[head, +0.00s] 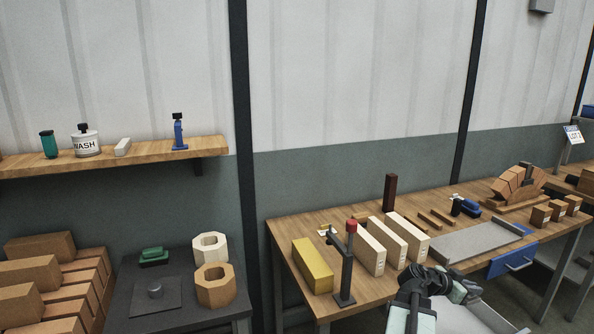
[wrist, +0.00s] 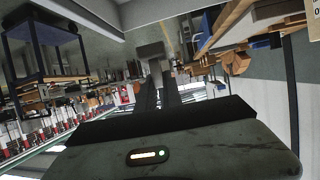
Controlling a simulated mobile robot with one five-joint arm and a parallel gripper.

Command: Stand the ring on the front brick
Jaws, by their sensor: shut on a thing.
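Two thick eight-sided rings stand on a dark table at left: a cream ring (head: 210,264) behind and a tan ring (head: 216,297) in front of it. On the wooden bench a yellow brick (head: 318,281) lies left of several pale bricks (head: 372,262). I cannot tell which is the front brick. My gripper is at the bottom of the head view, its fingertips unclear there. In the wrist view my gripper (wrist: 158,72) is shut on a small grey block-like thing (wrist: 150,51) at its tips. It is too dark to name surely.
A dark post with a red top (head: 351,226) stands at the bench's front edge, close to the bricks. A grey tray (head: 476,241) lies to the right, with small brown blocks (head: 541,215) beyond. Stacked bricks (head: 45,275) fill the far left. A shelf (head: 115,158) hangs above.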

